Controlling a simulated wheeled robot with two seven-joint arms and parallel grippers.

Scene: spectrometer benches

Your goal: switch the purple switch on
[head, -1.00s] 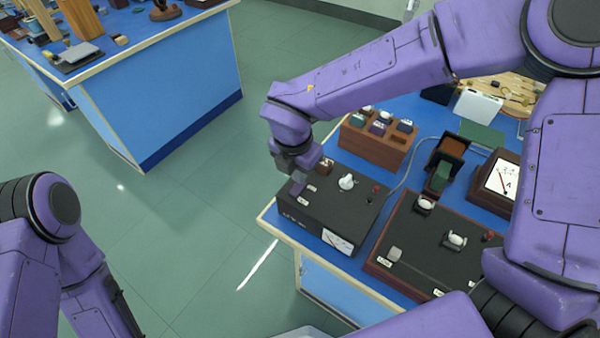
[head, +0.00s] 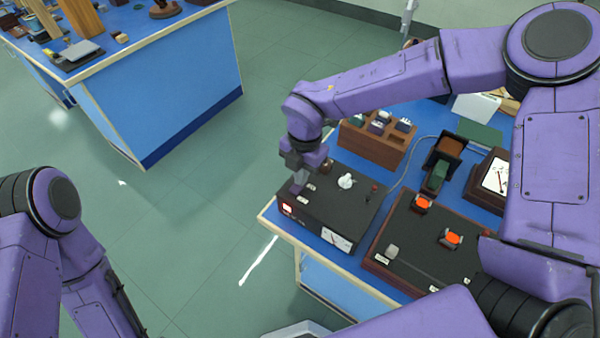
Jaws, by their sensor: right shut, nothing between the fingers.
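The black power box (head: 327,217) stands at the near left corner of the right-hand blue bench, with a white knob and a white-faced meter. My left gripper is out of view.
A dark panel (head: 412,250) right of the box carries two glowing orange-red lamps (head: 422,204) and a grey knob. A brown wooden rack (head: 375,147) stands behind the box, and a boxed meter (head: 490,178) at right. Green floor lies open to the left.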

